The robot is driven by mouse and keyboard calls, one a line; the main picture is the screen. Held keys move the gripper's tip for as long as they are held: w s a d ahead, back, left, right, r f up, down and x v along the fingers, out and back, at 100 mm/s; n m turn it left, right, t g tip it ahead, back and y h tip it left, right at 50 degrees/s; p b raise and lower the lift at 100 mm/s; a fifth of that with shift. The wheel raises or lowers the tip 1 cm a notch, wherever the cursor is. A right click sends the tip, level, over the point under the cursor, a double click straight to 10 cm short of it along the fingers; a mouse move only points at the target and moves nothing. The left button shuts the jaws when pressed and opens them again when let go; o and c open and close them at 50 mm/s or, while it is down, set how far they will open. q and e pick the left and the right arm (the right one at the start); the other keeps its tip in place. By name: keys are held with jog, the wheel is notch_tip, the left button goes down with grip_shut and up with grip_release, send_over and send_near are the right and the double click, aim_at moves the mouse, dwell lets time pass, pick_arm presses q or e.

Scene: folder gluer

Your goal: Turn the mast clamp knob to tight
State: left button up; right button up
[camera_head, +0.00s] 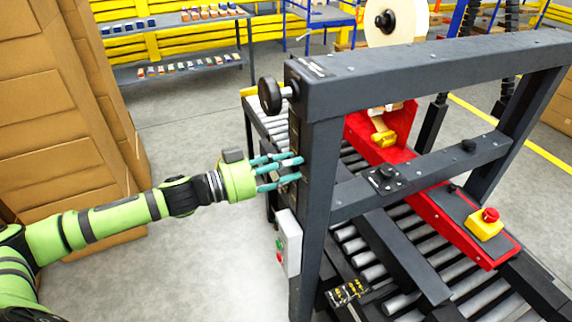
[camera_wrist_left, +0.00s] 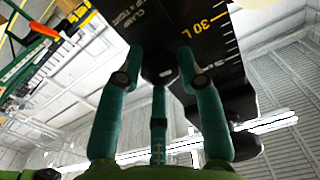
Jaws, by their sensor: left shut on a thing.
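There the fingers hide the knob. Its tight or loose setting cannot be told. My right gripper is not in view.
A larger black handwheel (camera_head: 270,96) sticks out of the mast above my gripper. A grey button box (camera_head: 288,243) is mounted below it. A roller conveyor (camera_head: 375,268) and red machine part (camera_head: 440,208) lie right. Stacked cardboard (camera_head: 65,120) stands left; grey floor is open between.

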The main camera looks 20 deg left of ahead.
pick_arm(q)
jog(key=m, duration=0.4)
jog(key=shift+r, duration=0.35)
jog(key=m, duration=0.4)
jog(key=shift+f+b, duration=0.1)
jog(key=shift+b, duration=0.2)
jog(key=m+b, duration=0.1)
jog(key=m, duration=0.3)
jog(key=m+b, duration=0.1)
jog(key=m, duration=0.3)
jog(key=shift+s+d+f+m, duration=0.1)
jog(key=shift+d+f+m, duration=0.1)
jog(key=shift+m, duration=0.1)
jog(key=shift+f, duration=0.1)
jog(key=o, duration=1)
jog(key=shift+c, duration=0.2)
jog(key=shift+o, duration=0.8)
jog(key=shift+s+d, duration=0.1)
